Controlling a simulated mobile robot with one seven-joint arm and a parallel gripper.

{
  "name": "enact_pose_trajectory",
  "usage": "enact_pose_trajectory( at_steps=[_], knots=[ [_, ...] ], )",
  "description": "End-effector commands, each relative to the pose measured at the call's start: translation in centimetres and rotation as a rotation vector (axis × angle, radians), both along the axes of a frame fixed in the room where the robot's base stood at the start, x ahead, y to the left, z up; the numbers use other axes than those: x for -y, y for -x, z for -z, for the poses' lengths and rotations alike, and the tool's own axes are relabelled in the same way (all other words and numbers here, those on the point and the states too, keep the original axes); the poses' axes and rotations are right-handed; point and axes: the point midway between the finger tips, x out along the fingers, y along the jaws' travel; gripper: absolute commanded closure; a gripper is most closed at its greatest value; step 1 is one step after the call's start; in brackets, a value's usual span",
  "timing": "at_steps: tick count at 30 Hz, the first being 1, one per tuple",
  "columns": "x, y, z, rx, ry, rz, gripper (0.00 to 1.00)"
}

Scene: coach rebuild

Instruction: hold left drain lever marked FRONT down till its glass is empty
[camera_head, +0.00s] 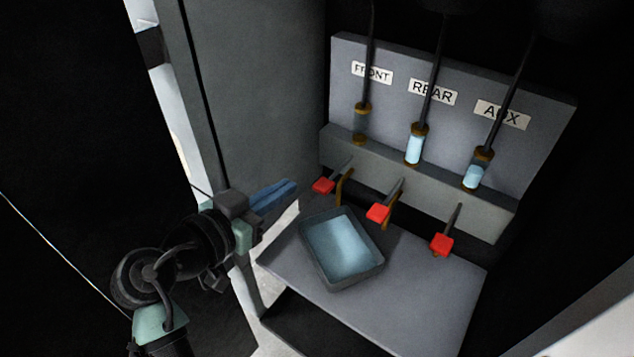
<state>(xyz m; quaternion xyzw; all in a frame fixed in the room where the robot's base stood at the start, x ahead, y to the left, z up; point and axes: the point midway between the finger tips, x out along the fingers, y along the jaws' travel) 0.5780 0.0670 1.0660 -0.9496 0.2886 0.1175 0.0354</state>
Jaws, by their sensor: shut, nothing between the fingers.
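The left drain lever (324,185) has a red end and sits below the label FRONT (372,73). The glass (361,124) under that label looks dark, with no light blue liquid showing in it. My gripper (292,186) is shut and empty, its blue fingers pointing right. In the picture its tips are a little left of the FRONT lever's red end, with a gap between them. A dark tray (376,277) below the levers holds light blue liquid.
The REAR glass (414,148) and AUX glass (475,177) show light blue liquid. The REAR lever (378,212) and AUX lever (441,244) stand to the right. A grey shelf (420,300) carries the tray. A grey wall panel (250,90) rises at left.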

Motion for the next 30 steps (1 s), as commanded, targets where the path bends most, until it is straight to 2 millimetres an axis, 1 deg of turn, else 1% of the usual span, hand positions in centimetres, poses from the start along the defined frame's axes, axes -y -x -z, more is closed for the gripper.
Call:
enact_pose_trajectory(
  at_steps=[5,8,11,18,21,24,27,30],
  knots=[
    [0.3,-0.4,0.0,0.0,0.0,0.002,1.0],
    [1.0,-1.3,0.2,-0.001,0.001,0.003,1.0],
    [2.0,-2.8,0.6,-0.001,0.002,0.004,1.0],
    [4.8,-6.9,1.8,-0.001,0.001,0.004,1.0],
    [5.7,-8.3,2.3,0.0,0.0,0.002,1.0],
    [5.5,-8.1,4.3,-0.005,0.001,-0.002,1.0],
    [5.5,-8.1,5.4,-0.003,0.001,-0.002,1.0],
    [5.4,-8.1,6.0,0.0,0.001,-0.001,1.0]
  ],
)
